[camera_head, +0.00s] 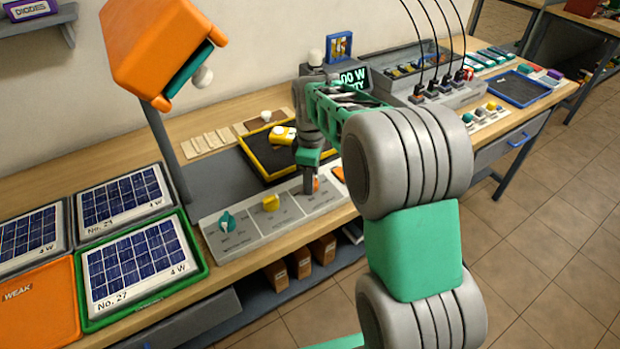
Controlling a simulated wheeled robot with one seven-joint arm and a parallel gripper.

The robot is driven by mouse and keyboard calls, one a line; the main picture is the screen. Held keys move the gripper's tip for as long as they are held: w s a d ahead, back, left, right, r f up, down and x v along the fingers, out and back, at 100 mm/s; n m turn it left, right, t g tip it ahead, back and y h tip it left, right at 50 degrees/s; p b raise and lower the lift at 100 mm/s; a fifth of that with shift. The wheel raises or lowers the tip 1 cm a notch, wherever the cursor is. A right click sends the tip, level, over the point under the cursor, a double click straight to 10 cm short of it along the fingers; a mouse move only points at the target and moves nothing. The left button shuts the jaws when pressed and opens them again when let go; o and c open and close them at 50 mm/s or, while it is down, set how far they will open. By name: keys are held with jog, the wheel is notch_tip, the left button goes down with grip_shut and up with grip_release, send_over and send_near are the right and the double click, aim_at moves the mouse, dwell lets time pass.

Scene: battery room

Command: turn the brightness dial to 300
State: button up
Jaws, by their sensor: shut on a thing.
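A light grey control panel (250,232) lies along the front of the bench with a row of dials. A teal dial (228,222) is at its left and a yellow dial (271,202) in its middle. An orange dial (315,184) is at its right, mostly hidden by my gripper. My gripper (309,187) points down and is shut on the orange dial. The dial labels and scale numbers are too small to read, so I cannot tell the setting. A dark display (355,79) behind my arm shows green text ending in "00 W", partly hidden.
An orange lamp head (160,45) on a post stands at the left. Solar panels in trays (140,267) and an orange "WEAK" tray (35,305) fill the left bench. A yellow-rimmed black tray (262,160) lies behind the control panel. A blue tray (515,88) lies at right.

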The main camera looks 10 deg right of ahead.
grip_shut()
jog(key=shift+m, duration=0.4)
jog(key=m+p, duration=0.1)
jog(key=m, duration=0.4)
jog(key=shift+m, duration=0.3)
jog(key=m, duration=0.5)
jog(key=shift+m, duration=0.3)
jog(key=m+p, duration=0.1)
jog(key=m, duration=0.5)
jog(key=shift+s, duration=0.1)
jog(key=m, duration=0.5)
jog(key=shift+m, duration=0.4)
jog(key=shift+f, duration=0.1)
jog(key=o, duration=0.9)
grip_release()
jog(key=shift+o, duration=0.2)
